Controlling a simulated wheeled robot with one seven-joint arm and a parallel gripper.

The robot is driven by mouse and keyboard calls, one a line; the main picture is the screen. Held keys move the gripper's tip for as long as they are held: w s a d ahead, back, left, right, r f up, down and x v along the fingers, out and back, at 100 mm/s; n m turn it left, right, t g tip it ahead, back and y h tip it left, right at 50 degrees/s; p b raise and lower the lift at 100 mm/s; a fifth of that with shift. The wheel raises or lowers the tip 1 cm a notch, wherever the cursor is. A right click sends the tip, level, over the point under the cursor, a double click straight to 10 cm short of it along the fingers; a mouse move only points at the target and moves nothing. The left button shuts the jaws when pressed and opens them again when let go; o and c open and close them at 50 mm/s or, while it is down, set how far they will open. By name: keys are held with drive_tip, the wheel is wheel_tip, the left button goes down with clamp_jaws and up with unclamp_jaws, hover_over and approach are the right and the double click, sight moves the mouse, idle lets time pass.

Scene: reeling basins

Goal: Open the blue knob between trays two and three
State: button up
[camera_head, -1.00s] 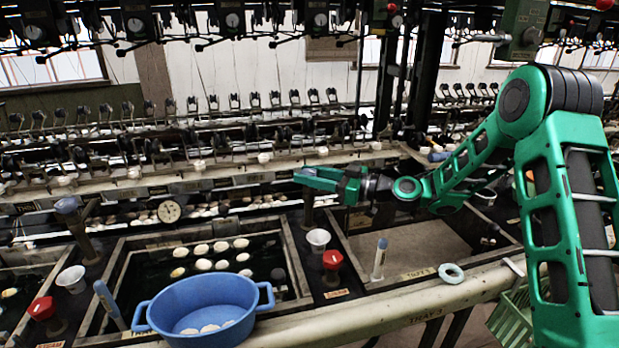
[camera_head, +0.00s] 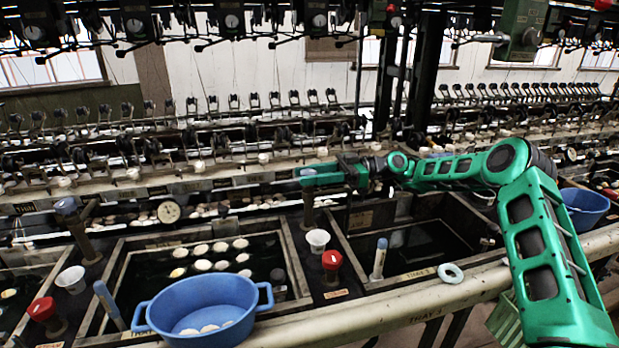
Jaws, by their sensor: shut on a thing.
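The blue knob (camera_head: 308,172) tops a dark post (camera_head: 308,212) behind the red steam knob, between tray two (camera_head: 292,262) and tray three (camera_head: 345,243). Only a small pale-blue part of it shows between my green fingers. My gripper (camera_head: 313,178) reaches in from the right, level, and is shut on the knob. The fingers hide most of the knob, so I cannot tell how far it is turned.
A red knob (camera_head: 332,260) and a white cup (camera_head: 318,238) stand nearer, below the gripper. A blue basin (camera_head: 203,301) with cocoons sits at the front of tray two. Another blue knob (camera_head: 66,205) stands at left. A ring (camera_head: 451,273) lies on the front rail.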

drive_tip(key=shift+o, duration=0.2)
drive_tip(key=shift+w+d+r+n+g, duration=0.15)
drive_tip(key=shift+w+n+g, duration=0.25)
drive_tip(key=shift+g, duration=0.2)
drive_tip(key=o, duration=1)
drive_tip(key=shift+s+h, duration=0.1)
drive_tip(key=shift+h, duration=0.2)
drive_tip(key=shift+w+f+v, duration=0.1)
drive_tip(key=shift+v, duration=2.7)
drive_tip(key=shift+w+f+v, duration=0.15)
drive_tip(key=shift+v, duration=2.7)
